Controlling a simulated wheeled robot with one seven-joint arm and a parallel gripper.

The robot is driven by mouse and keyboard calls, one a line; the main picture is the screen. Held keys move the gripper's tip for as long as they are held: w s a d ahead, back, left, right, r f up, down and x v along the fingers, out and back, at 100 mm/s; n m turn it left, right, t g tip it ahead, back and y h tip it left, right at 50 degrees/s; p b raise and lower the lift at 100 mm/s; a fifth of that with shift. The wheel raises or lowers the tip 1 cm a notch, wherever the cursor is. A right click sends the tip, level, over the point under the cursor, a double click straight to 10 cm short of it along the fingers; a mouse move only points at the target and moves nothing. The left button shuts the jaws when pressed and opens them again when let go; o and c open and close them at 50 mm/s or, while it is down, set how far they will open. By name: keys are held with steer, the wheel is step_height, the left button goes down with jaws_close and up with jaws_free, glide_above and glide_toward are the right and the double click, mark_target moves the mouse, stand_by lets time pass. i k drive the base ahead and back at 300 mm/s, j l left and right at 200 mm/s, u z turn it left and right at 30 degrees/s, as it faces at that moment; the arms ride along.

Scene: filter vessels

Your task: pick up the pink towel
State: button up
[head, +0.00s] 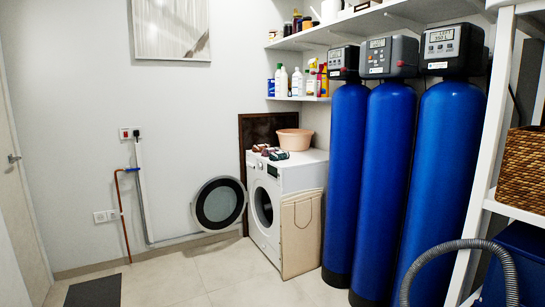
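I cannot make out a clearly pink towel. On top of the white washing machine (299,177), a few small dark reddish items (268,151) lie near the front edge. They are too small to tell if one is a towel. A pink-peach basin (294,140) stands behind them; its inside is hidden from this angle. A flat beige piece (301,235) with a dark loop outline is against the machine's right side. The machine's round door (219,204) is swung open to the left. My gripper is not in view.
Three tall blue filter vessels (384,185) stand right of the machine. A grey corrugated hose (460,245) curves in front of them. A white rack (492,150) holds a wicker basket (524,168). Floor at front left is clear except a dark mat (94,291).

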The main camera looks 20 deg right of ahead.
mark_target(266, 152)
steer(key=u, duration=0.45)
steer(key=i+j+u, duration=0.25)
steer(key=i, duration=0.15)
steer(key=i+u, duration=0.25)
steer(key=i+l+z, duration=0.15)
steer(key=i+z, duration=0.25)
steer(key=i, duration=0.6)
steer(key=i+j+z, duration=0.2)
steer(key=i+z, duration=0.25)
steer(key=i, duration=2.45)
steer(key=i+z, duration=0.15)
steer(key=i, duration=0.25)
steer(key=i+j+z, duration=0.2)
steer(key=i, duration=0.25)
steer(key=i+j+z, duration=0.15)
steer(key=i, duration=0.25)
steer(key=z, duration=1.15)
steer(key=i+l, duration=0.25)
